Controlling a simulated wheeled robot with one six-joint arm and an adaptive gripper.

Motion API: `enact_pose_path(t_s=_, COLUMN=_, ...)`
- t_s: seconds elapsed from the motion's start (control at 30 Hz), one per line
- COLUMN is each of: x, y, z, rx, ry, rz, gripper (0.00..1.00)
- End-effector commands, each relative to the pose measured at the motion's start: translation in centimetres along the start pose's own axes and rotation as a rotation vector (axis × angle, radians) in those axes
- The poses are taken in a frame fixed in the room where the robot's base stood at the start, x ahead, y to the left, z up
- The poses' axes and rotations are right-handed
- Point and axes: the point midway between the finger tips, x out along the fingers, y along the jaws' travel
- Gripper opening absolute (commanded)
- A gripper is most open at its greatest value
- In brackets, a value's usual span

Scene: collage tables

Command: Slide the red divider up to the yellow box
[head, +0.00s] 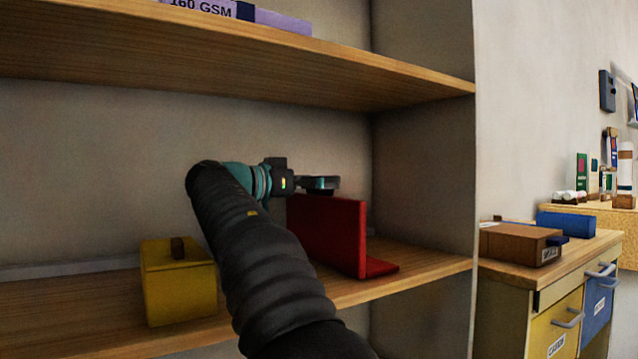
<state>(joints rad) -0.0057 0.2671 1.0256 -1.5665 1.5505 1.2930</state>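The red divider (336,234) stands upright on the middle shelf, toward its right end, with a flat foot extending to the right. The yellow box (180,282) sits on the same shelf to the left, with a dark brown knob on its lid. A stretch of shelf lies between them, partly hidden by my arm. My gripper (328,184) is at the top edge of the divider and points right. I cannot tell whether it touches the divider. The fingers are seen edge-on, so their opening is unclear.
The upper shelf (250,65) hangs above my gripper and carries a purple paper pack (280,20). The cabinet's side wall (425,165) closes the shelf on the right. A drawer unit with a brown box (519,243) stands outside at the right.

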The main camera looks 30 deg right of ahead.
Motion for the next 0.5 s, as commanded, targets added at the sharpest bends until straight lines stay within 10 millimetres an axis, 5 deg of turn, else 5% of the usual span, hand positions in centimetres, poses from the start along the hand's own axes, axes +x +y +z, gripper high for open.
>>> enact_pose_path(t_s=0.33, x=-0.4, y=-0.1, z=0.0, rx=0.0, ry=-0.001, rz=-0.003, gripper=1.0)
enact_pose_path(t_s=0.5, x=-2.1, y=-0.1, z=0.0, rx=0.0, ry=-0.001, rz=-0.005, gripper=1.0)
